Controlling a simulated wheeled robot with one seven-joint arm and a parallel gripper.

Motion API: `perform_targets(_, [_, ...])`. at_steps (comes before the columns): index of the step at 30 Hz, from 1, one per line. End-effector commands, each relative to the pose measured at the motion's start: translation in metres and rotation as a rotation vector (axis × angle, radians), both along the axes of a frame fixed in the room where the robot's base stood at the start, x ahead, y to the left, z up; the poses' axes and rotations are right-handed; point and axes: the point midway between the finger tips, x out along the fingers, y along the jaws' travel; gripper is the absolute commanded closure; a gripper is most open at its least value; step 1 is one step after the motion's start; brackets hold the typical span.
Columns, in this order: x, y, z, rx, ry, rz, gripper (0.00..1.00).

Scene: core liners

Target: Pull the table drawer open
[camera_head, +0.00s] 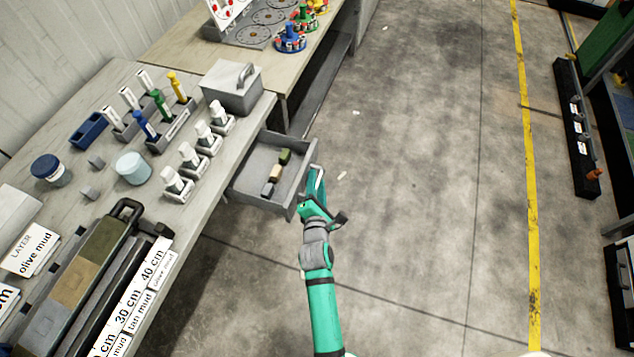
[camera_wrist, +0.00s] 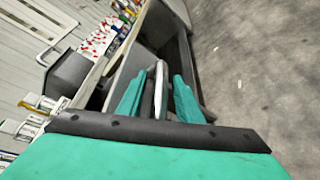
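The table drawer (camera_head: 247,184) is grey and stands pulled well out from under the near table. Several small dark and tan blocks lie inside it. My gripper (camera_head: 316,180), teal, is at the outer side of the drawer front. In the wrist view my gripper (camera_wrist: 160,88) has its two teal fingers on either side of a pale upright bar, which looks like the drawer handle (camera_wrist: 160,88). The fingers are apart, and a narrow gap shows between the bar and the right finger. The handle is mostly hidden behind my gripper in the head view.
The near table (camera_head: 222,160) carries a grey box (camera_head: 231,88) with a handle, several bottles in holders, jars and a long core tray. A second table (camera_head: 178,42) stands behind.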

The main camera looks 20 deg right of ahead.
Motion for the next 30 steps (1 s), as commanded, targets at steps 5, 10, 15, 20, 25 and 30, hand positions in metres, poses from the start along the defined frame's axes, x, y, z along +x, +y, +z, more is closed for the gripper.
perform_targets(5, [-0.003,0.000,0.001,-0.001,-0.001,-0.002,0.68])
perform_targets(10, [-0.022,0.003,0.004,-0.001,0.001,-0.002,0.68])
perform_targets(15, [-0.050,0.011,0.011,-0.001,0.001,-0.002,0.68])
perform_targets(20, [-0.075,0.018,0.016,-0.001,0.001,-0.001,0.68])
perform_targets(25, [-0.094,0.023,0.020,-0.001,0.002,-0.001,0.68])
perform_targets(30, [-0.102,0.026,0.023,0.000,0.000,-0.001,0.68])
